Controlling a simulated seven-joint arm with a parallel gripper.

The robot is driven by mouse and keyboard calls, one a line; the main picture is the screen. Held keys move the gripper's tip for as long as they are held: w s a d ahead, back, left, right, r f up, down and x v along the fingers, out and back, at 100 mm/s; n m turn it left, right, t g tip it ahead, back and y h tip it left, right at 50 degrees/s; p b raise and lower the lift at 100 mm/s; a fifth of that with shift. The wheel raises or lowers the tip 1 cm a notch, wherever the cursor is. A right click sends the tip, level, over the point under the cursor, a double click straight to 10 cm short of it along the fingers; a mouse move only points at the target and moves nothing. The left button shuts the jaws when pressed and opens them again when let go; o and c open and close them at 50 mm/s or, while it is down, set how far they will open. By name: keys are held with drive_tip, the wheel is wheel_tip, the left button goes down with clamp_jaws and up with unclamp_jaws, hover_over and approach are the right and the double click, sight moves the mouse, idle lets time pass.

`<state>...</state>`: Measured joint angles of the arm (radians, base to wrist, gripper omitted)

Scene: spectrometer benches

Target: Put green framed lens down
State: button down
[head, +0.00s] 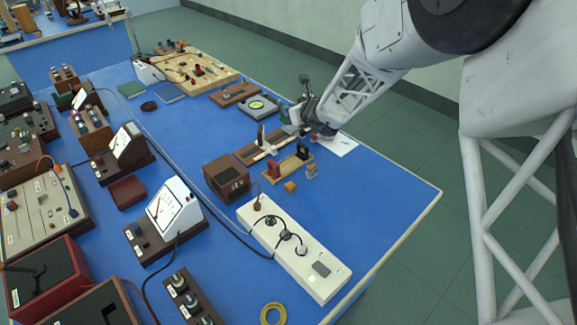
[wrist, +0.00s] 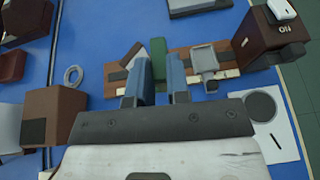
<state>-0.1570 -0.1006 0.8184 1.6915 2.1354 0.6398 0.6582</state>
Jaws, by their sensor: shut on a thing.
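The green framed lens (wrist: 158,60) shows in the wrist view as a narrow green edge between the two fingers. My gripper (wrist: 158,90) is shut on it. In the head view my gripper (head: 300,118) is at the far end of the wooden spectrometer bench (head: 246,155). In the wrist view the bench (wrist: 118,76) runs crosswise under the fingertips, with a pale scale strip along it. A grey holder (wrist: 207,60) stands on the bench right of the fingers. I cannot tell whether the lens touches the bench.
A dark brown box (head: 226,179) stands near the bench, and a second wooden stand (head: 288,165) with red and black parts is close by. A white sheet (head: 342,144) lies beside my gripper. A white power strip (head: 295,250) is nearer. Blue tabletop is clear at right.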

hover_over(287, 173)
drive_tip(key=shift+w+f+n+g, duration=0.25)
drive_tip(key=shift+f+n+g, duration=0.05)
drive_tip(key=shift+f, duration=0.5)
drive_tip(key=shift+f, duration=0.15)
drive_tip(key=shift+f, duration=3)
drive_tip(key=shift+f, duration=1.9)
drive_tip(key=shift+f, duration=0.15)
drive_tip(key=c, duration=1.4)
unclamp_jaws()
